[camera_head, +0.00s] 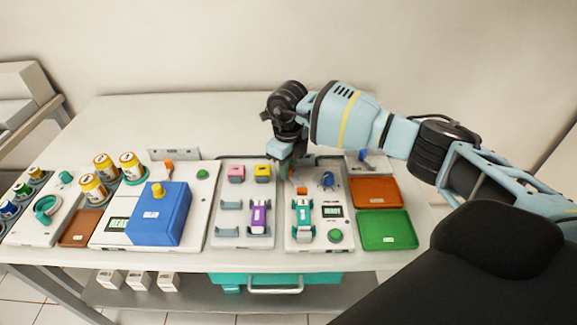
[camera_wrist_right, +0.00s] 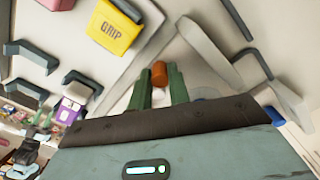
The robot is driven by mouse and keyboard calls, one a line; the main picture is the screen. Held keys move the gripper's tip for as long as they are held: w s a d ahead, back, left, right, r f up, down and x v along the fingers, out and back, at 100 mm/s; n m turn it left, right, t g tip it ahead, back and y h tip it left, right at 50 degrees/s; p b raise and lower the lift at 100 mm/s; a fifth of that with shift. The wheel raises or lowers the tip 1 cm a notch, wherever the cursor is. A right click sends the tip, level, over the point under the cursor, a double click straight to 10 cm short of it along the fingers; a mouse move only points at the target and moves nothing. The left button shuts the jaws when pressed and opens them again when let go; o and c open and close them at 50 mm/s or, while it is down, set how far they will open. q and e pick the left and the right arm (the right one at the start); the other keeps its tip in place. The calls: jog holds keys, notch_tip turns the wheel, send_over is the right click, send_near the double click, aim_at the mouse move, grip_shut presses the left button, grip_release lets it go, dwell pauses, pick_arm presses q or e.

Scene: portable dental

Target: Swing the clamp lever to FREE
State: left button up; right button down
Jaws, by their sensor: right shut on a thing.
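My right gripper (camera_head: 290,168) reaches down at the back of the white panel (camera_head: 318,243), at its upper left corner. In the right wrist view its two green fingers (camera_wrist_right: 159,85) are shut on an orange knob (camera_wrist_right: 159,73), which seems to be the clamp lever's tip. The lever's shaft is hidden by the fingers and hand. Below it on the panel is an orange block (camera_head: 302,190) above a teal and white piece (camera_head: 303,222). I cannot read any FREE mark or tell the lever's angle. My left gripper is not in view.
A tray with a yellow GRIP block (camera_head: 262,169), a pink block (camera_head: 236,172) and a purple piece (camera_head: 259,217) lies left. Orange (camera_head: 375,191) and green (camera_head: 388,230) trays lie right. A blue box (camera_head: 160,214) stands further left. A dark rail runs behind.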

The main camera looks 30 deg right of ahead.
jog(key=c, duration=1.3)
grip_release()
jog(key=shift+r, duration=0.1)
notch_tip(320, 180, up, 8)
jog(key=shift+f, duration=0.15)
jog(key=shift+a, duration=0.1)
